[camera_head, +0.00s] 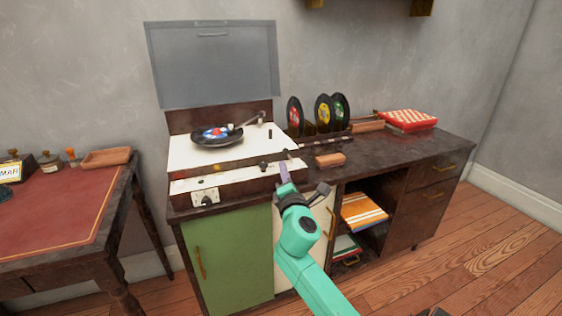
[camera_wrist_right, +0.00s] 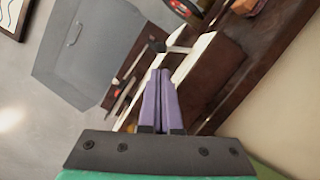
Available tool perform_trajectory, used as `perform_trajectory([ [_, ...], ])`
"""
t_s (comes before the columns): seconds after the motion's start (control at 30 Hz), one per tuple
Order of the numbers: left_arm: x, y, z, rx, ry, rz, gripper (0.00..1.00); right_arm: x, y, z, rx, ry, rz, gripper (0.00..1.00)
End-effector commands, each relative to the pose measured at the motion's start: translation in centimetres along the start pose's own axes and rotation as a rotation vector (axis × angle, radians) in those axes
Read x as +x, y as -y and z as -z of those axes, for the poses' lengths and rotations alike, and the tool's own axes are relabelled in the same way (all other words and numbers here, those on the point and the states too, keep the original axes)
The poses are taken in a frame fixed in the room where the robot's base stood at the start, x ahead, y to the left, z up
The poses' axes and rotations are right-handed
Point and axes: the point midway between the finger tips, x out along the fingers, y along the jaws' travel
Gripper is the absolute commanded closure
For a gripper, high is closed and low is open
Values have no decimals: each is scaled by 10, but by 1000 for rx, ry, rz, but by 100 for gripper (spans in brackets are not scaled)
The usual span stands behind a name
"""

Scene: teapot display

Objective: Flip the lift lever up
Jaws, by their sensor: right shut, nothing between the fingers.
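A record player with a white deck (camera_head: 235,155) stands on the dark cabinet, its lid raised. A black record with a blue, white and red label (camera_head: 217,135) lies on it, and the tonearm (camera_head: 246,122) reaches toward the record. A small dark upright peg (camera_head: 270,133) stands right of the record; I cannot tell for certain whether it is the lift lever. My right gripper (camera_head: 283,168) is shut and empty near the player's front right corner. Its purple fingers (camera_wrist_right: 160,75) show in the wrist view, pointing toward the player. My left gripper is not in view.
The grey lid (camera_head: 213,65) rises behind the deck. Several upright records (camera_head: 324,111), a wooden block (camera_head: 330,160) and a red-checked box (camera_head: 408,119) stand on the cabinet at right. A red-topped desk (camera_head: 60,215) is at left.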

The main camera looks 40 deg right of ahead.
Motion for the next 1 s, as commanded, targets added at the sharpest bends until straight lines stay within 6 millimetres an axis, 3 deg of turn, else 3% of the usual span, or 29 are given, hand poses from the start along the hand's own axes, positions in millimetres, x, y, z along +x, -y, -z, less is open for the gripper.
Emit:
perform_trajectory([
  [0.1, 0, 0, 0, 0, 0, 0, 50, 24, -1, 0, 0, 1, -1, 100],
  [0.3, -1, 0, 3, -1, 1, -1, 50, 44, 0, 0, -1, -1, -1, 100],
  [0.8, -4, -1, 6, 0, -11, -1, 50, 46, -1, 0, 15, -1, 4, 100],
  [1.0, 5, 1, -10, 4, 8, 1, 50, 46, -2, -2, 53, -2, 14, 100],
])
